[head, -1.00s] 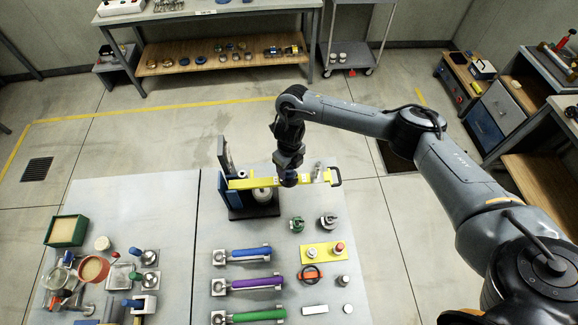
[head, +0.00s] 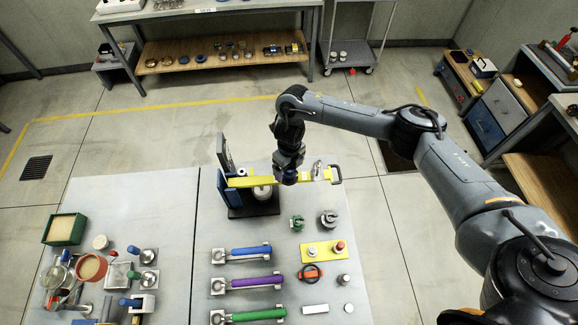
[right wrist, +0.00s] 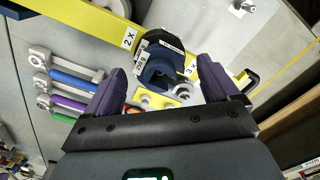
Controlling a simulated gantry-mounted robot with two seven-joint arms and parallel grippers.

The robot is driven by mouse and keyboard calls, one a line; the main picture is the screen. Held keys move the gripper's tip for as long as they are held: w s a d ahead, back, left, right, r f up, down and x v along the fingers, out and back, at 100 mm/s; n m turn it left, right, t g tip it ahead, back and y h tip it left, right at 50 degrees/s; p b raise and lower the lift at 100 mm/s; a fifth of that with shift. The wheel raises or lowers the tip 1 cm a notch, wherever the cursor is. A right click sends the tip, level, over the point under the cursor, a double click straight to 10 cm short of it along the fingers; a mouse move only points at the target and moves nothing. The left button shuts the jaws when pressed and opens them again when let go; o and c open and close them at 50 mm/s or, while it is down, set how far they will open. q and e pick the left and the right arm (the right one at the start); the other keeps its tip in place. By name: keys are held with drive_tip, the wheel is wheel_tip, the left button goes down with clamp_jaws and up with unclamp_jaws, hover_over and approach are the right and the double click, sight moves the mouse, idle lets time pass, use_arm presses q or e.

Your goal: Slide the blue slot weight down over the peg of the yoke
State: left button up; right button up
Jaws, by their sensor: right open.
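The blue slot weight (right wrist: 160,68) lies between the fingers of my right gripper (right wrist: 163,70) in the right wrist view, with its slot facing the camera. A dark labelled part (right wrist: 164,41), probably the yoke, shows just beyond it at the yellow beam (right wrist: 110,26), between the 2X and 3X marks. The peg is hidden, so I cannot tell how the weight sits on it. My right gripper is open, with a finger on each side of the weight. In the head view it (head: 289,176) is over the yellow beam (head: 240,182). My left gripper is out of view.
Blue (head: 250,253), purple (head: 252,283) and green (head: 258,314) handled tools lie at the front of the table. A yellow plate (head: 323,250) with knobs and two small weights lie right of them. A green box (head: 64,229) stands at the left.

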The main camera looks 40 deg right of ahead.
drive_tip(key=shift+r, duration=0.6)
wheel_tip(320, 180, up, 10)
drive_tip(key=p, duration=0.2)
drive_tip(key=shift+f, duration=0.15)
idle(0.4)
drive_tip(key=shift+s+f, duration=0.1)
